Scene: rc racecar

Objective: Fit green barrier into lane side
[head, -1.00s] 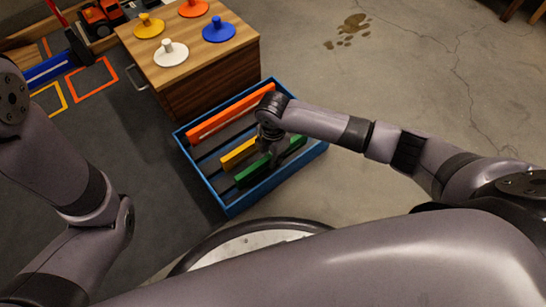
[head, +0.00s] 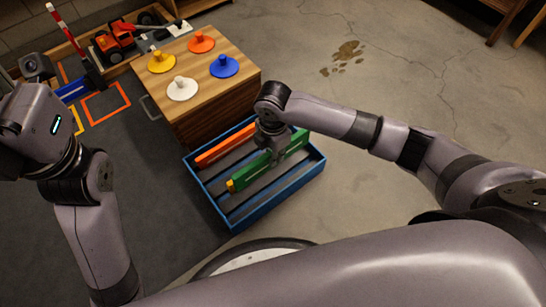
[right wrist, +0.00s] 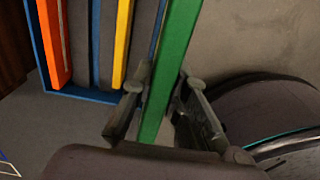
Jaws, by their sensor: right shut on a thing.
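The green barrier (head: 266,165) is held by my right gripper (head: 272,150) above the blue tray (head: 262,217). In the right wrist view the green barrier (right wrist: 172,72) runs between the two fingers of the right gripper (right wrist: 160,100), which are shut on it. An orange barrier (head: 225,144) lies in the tray. A yellow barrier (right wrist: 121,42) shows beside it in the right wrist view; the green one mostly hides it in the head view. My left arm is at the left of the head view; its fingers are not visible. The lane (head: 103,105), with orange and yellow outlines, lies at the upper left.
A wooden cabinet (head: 205,95) stands behind the tray, topped with white, yellow, orange and blue pegged discs. An orange toy truck (head: 115,40) and a red-and-white post (head: 66,35) stand at the upper left. The dark mat (head: 150,190) left of the tray is clear.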

